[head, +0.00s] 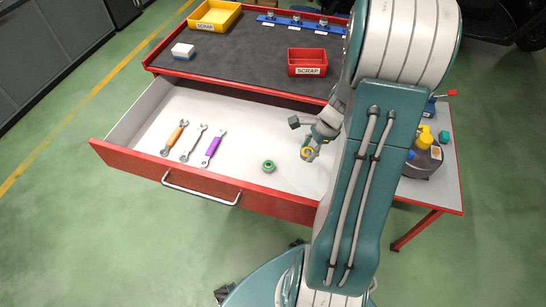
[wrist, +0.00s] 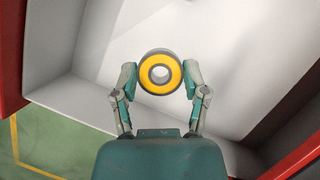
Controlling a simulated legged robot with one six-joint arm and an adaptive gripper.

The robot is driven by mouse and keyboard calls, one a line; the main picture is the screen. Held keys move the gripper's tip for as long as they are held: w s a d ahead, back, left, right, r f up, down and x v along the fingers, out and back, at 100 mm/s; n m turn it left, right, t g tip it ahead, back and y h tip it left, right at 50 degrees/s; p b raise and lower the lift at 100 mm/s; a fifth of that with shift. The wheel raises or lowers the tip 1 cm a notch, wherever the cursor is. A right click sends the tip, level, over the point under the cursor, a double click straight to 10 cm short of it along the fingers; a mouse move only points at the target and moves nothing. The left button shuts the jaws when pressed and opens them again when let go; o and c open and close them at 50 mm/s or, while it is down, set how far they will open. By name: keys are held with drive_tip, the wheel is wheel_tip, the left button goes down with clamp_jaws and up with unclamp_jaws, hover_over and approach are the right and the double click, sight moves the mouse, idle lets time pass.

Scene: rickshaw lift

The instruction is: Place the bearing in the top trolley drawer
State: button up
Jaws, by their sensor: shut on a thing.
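The bearing (wrist: 160,59) is a dark ring with a yellow-orange face and an open centre. My gripper (wrist: 161,80) is shut on it, with one finger on each side. In the head view, my gripper (head: 311,145) and the bearing (head: 307,152) are over the right part of the open top drawer (head: 238,142). The bearing's height above the drawer floor is hard to tell. A green ring-shaped part (head: 268,166) lies on the drawer floor left of my gripper.
Three wrenches (head: 195,143) lie in the drawer's left part. My arm hides the drawer's right end.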

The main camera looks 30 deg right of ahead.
hover_over(301, 174)
drive_tip(key=d, duration=0.1)
drive_tip(key=f, duration=0.5)
drive_tip(key=shift+s+d+f, duration=0.15)
drive_tip(key=shift+s+f, duration=0.1)
drive_tip(key=shift+f, duration=2.2)
drive_tip(key=o, duration=1.1)
drive_tip(key=shift+f, duration=0.1)
drive_tip(key=shift+o, duration=0.2)
